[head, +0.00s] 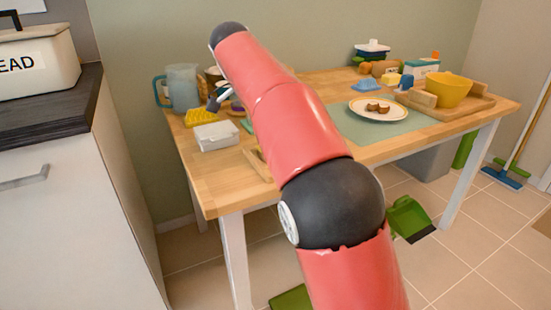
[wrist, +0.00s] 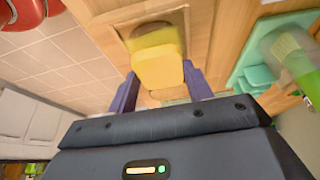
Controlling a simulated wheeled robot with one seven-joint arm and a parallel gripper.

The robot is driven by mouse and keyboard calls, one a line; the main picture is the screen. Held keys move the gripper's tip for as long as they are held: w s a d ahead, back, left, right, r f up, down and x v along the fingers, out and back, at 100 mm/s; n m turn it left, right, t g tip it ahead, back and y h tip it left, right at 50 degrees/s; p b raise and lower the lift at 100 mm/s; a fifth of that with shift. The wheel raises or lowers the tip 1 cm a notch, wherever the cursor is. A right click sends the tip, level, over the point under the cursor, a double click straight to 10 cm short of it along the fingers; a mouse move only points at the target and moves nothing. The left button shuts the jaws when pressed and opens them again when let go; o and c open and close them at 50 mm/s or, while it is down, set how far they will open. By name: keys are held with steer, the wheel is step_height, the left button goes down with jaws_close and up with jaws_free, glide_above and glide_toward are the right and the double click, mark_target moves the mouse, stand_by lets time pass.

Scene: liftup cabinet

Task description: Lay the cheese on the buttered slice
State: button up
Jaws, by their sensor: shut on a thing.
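A yellow slab, which looks like the cheese (wrist: 158,70), is between the two fingers of my gripper (wrist: 161,88) in the wrist view. My gripper is shut on it. Just beyond its far edge, a yellowish surface, likely the buttered slice (wrist: 152,37), shows on a wooden board (wrist: 116,36). The cheese overlaps part of it in the picture; I cannot tell whether they touch. In the head view my arm hides most of this work area; a board edge (head: 256,162) shows beside the arm.
In the wrist view a teal dish (wrist: 255,62) and a green-handled brush (wrist: 290,55) are at the right. In the head view a white box (head: 216,136), a yellow textured item (head: 200,117) and a jug (head: 182,88) stand left; a plate (head: 378,110) and yellow bowl (head: 447,90) stand right.

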steer(key=shift+f, duration=0.45)
steer(key=o, duration=0.9)
steer(key=shift+o, duration=0.2)
step_height(320, 180, up, 5)
steer(key=p, duration=0.4)
steer(key=shift+r, duration=1)
